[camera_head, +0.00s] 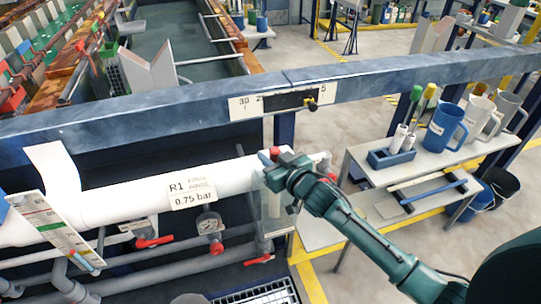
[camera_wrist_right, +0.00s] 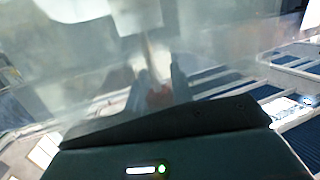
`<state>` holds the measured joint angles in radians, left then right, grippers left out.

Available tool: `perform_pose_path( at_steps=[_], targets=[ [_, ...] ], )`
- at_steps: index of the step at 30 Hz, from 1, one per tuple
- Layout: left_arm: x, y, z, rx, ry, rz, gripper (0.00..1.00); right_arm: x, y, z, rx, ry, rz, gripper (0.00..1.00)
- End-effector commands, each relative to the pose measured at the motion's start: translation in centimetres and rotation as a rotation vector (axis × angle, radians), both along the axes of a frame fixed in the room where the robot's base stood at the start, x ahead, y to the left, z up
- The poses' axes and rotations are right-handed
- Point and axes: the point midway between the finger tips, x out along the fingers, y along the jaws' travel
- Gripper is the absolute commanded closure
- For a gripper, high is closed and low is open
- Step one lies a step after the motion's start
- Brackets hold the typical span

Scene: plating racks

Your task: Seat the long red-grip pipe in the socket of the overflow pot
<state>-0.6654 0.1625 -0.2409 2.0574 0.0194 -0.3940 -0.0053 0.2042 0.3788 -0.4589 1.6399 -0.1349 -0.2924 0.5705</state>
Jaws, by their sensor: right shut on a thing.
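My right gripper (camera_head: 272,172) is at the right end of the thick white pipe, above a clear pot. In the right wrist view its two fingers (camera_wrist_right: 158,90) are shut on a red grip (camera_wrist_right: 160,98). A thin pale pipe (camera_wrist_right: 149,50) runs away from this grip, blurred. The hazy wall in the right wrist view seems to be this pot. The socket and the pipe's lower end cannot be made out. My left gripper is not in view.
A blue beam (camera_head: 150,110) crosses behind the pot. The white pipe (camera_head: 110,204) with the R1 label (camera_head: 190,192) lies to the left, with red-handled valves (camera_head: 152,242) below. A grey bench (camera_head: 440,158) with jugs stands at the right.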

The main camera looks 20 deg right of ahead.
Motion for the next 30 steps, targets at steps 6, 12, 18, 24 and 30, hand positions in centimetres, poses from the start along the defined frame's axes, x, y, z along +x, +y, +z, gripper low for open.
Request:
perform_pose_path(
  at_steps=[6, 12, 18, 24, 30],
  targets=[
    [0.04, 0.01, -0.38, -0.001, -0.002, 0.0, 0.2, 0.01, 0.01, -0.57, 0.001, -0.002, 0.0, 1.0],
    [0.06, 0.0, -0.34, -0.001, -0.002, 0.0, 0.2, 0.01, 0.02, -0.63, 0.001, -0.002, 0.0, 0.68],
    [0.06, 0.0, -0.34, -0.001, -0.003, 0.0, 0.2, 0.01, 0.01, -0.65, 0.0, -0.001, 0.0, 0.51],
    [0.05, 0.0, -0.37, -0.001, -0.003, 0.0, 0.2, -0.02, 0.01, -0.76, 0.0, 0.001, 0.0, 0.51],
    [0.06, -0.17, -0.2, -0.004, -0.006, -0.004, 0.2, -0.01, 0.01, -0.74, 0.0, 0.0, 0.0, 0.51]
  ],
)
